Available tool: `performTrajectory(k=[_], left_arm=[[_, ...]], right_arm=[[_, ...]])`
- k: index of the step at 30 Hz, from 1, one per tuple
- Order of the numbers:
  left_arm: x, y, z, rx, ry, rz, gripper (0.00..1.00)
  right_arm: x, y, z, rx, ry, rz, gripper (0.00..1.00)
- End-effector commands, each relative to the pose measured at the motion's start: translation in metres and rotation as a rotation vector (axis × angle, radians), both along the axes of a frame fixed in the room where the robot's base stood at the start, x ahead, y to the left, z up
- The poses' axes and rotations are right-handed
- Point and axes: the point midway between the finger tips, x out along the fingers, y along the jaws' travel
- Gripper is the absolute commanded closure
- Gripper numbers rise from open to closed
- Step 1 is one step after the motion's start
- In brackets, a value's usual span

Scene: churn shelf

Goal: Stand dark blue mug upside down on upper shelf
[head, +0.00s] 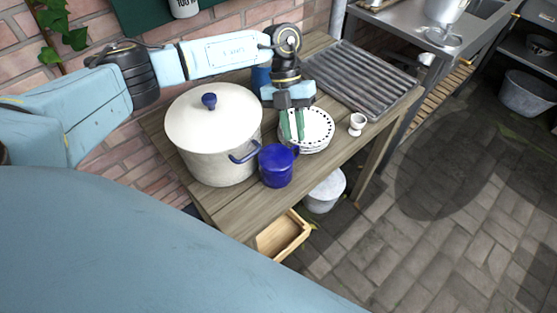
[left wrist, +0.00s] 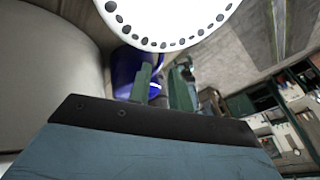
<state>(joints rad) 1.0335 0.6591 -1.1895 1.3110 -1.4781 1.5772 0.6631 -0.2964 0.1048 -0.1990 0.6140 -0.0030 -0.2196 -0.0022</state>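The dark blue mug (head: 276,167) stands on the wooden top (head: 229,208) near its front edge, right of the large cream pot. Its top face is blue; I cannot tell whether that is its base or its inside. Its handle side faces the plates. My left gripper (head: 292,138) points down over the plate stack, just behind the mug. Its green fingers are apart, with the tips near the handle. In the left wrist view the mug (left wrist: 127,68) shows beyond the fingers (left wrist: 160,82), partly hidden by them; contact is unclear. My right gripper is out of view.
The lidded pot (head: 215,135) fills the left. A stack of white plates (head: 318,128) lies under my gripper. A white egg cup (head: 357,122), a ribbed metal tray (head: 360,75) and another blue object (head: 261,77) share the top. A bucket (head: 325,190) and wooden box (head: 282,237) are below.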

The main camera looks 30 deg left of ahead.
Motion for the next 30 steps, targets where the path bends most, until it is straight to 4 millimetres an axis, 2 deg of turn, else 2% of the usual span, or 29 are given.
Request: performTrajectory(k=[10,17,21,22,30], left_arm=[[-0.013,-0.016,-0.042,0.0,0.002,-0.001,0.8],[-0.014,-0.016,-0.043,0.0,0.001,0.0,0.8],[-0.013,-0.016,-0.043,0.0,0.001,0.0,0.98],[-0.013,-0.016,-0.043,0.0,0.001,0.0,1.0],[-0.013,-0.016,-0.042,-0.001,0.001,0.0,1.0]], right_arm=[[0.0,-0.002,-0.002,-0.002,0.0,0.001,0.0],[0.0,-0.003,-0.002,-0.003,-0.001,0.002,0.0],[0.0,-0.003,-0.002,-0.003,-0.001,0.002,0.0],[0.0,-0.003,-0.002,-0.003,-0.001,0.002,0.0],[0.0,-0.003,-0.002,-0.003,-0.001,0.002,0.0]])
